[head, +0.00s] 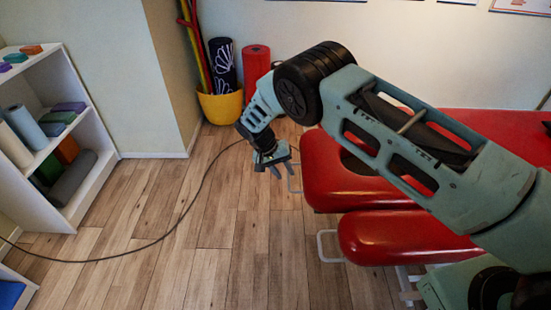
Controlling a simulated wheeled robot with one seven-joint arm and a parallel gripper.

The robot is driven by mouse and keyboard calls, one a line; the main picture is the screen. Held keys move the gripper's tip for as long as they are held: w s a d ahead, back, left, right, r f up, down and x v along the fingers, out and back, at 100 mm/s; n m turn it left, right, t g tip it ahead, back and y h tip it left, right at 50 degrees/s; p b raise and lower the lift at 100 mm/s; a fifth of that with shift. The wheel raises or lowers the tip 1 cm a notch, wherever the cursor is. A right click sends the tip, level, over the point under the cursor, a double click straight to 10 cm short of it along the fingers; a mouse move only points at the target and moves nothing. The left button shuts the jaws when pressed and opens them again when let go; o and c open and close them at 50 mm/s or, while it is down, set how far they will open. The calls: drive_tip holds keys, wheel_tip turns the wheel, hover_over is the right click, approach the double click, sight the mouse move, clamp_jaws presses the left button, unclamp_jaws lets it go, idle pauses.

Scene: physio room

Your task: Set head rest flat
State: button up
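The red padded head rest (345,190) is at the left end of a red treatment table (487,130). A dark face opening shows in it, partly hidden by my arm. From this view I cannot tell its exact tilt. A second red pad (398,240) lies in front of it. A pale metal loop (294,180) sticks out at the left edge of the head rest. My gripper (274,168) points down, left of the head rest and close to this loop. Its fingers look spread and hold nothing visible; contact with the loop cannot be told.
A white shelf (98,140) with rolls and blocks stands at the left. A yellow bucket (220,106) with rolled mats is against the back wall. A dark cable (165,236) crosses the wooden floor. Another metal loop (322,246) sticks out beside the front pad.

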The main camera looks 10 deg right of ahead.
drive_tip(key=b+v, duration=0.1)
drive_tip(key=v, duration=1.6)
drive_tip(key=shift+r, duration=0.15)
